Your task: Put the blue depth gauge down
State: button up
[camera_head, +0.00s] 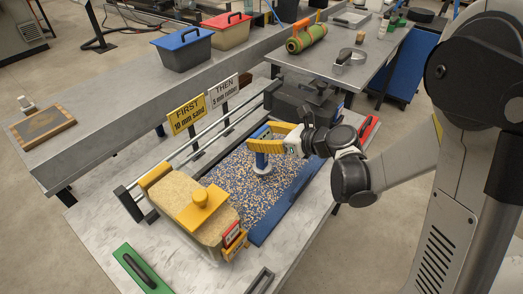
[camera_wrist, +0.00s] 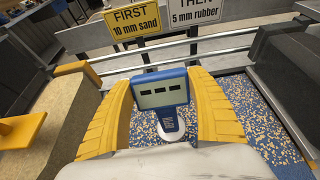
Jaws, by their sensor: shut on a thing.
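My gripper (camera_head: 272,138) is shut on the gauge's upper part. The speckled bed (camera_head: 228,182) of blue and tan granules lies around the foot.
Signs reading FIRST 10 mm sand (camera_head: 187,114) and THEN 5 mm rubber (camera_head: 224,92) stand behind the rail. A blue bar (camera_head: 285,203) edges the front.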

jog(key=shift+f+b, duration=1.1)
jog(key=shift+f, duration=1.05)
jog(key=o, duration=1.4)
